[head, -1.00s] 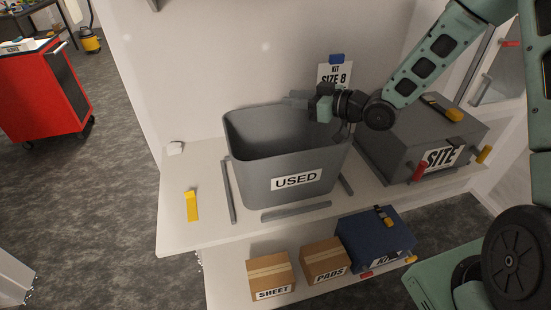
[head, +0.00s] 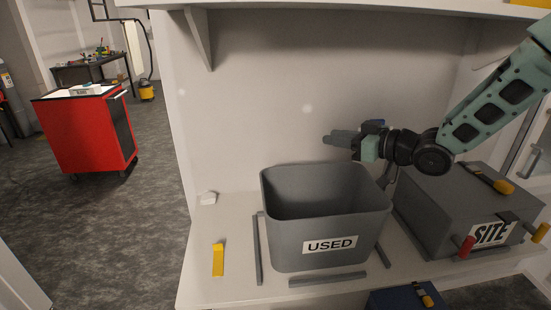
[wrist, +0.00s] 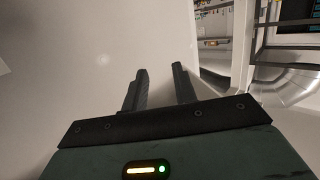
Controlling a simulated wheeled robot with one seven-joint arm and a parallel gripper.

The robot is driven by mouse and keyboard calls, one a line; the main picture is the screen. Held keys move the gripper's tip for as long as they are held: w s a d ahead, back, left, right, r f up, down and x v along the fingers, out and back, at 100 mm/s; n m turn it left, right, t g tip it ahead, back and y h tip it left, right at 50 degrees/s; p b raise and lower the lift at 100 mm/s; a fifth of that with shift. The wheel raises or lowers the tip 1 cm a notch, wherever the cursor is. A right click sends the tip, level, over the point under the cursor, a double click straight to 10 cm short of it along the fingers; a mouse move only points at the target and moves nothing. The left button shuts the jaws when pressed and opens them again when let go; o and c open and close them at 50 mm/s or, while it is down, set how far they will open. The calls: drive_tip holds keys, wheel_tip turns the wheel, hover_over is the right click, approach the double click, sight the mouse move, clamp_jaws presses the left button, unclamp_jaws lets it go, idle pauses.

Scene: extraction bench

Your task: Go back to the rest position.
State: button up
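My gripper (head: 337,138) is above the back rim of the grey bin marked USED (head: 282,238), in front of the white back wall. In the wrist view my gripper (wrist: 160,85) shows two dark fingers set apart with nothing between them. The inside floor of the bin is hidden by its front wall. My arm reaches in from the upper right.
A grey case marked SITE (head: 455,215) stands right of the bin, close to my arm. Grey strips frame the bin on the white bench (head: 222,290). A yellow piece (head: 218,260) lies left. A red cart (head: 88,132) stands on open floor.

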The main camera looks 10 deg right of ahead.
drive_tip(key=s+d+f+m+g+h, duration=0.2)
drive_tip(key=s+d+h, duration=0.1)
drive_tip(key=s, duration=0.2)
drive_tip(key=s+d+f+m+g+h, duration=0.2)
drive_tip(key=s+d+m+h, duration=0.1)
drive_tip(key=s+d+h, duration=0.1)
drive_tip(key=s+d+f+m+g+h, duration=0.2)
drive_tip(key=s+d+f+h, duration=0.1)
drive_tip(key=s, duration=0.3)
drive_tip(key=shift+s+d+f+h, duration=0.1)
drive_tip(key=shift+s+d+h, duration=0.2)
drive_tip(key=shift+h, duration=0.4)
drive_tip(key=s+m+g, duration=0.2)
drive_tip(key=s+g, duration=0.1)
drive_tip(key=s, duration=0.4)
drive_tip(key=s+a+f+n+g+b, duration=0.1)
drive_tip(key=s+a+f+n+b, duration=0.1)
drive_tip(key=s+a, duration=0.4)
drive_tip(key=s+a+f+n+g+b, duration=0.1)
drive_tip(key=s+a+n+b, duration=0.3)
drive_tip(key=a, duration=0.9)
drive_tip(key=s+f+n, duration=0.1)
drive_tip(key=s, duration=0.2)
drive_tip(key=shift+f+n+y+b, duration=0.3)
drive_tip(key=shift+f+n+b, duration=0.05)
drive_tip(key=shift+n+b, duration=0.05)
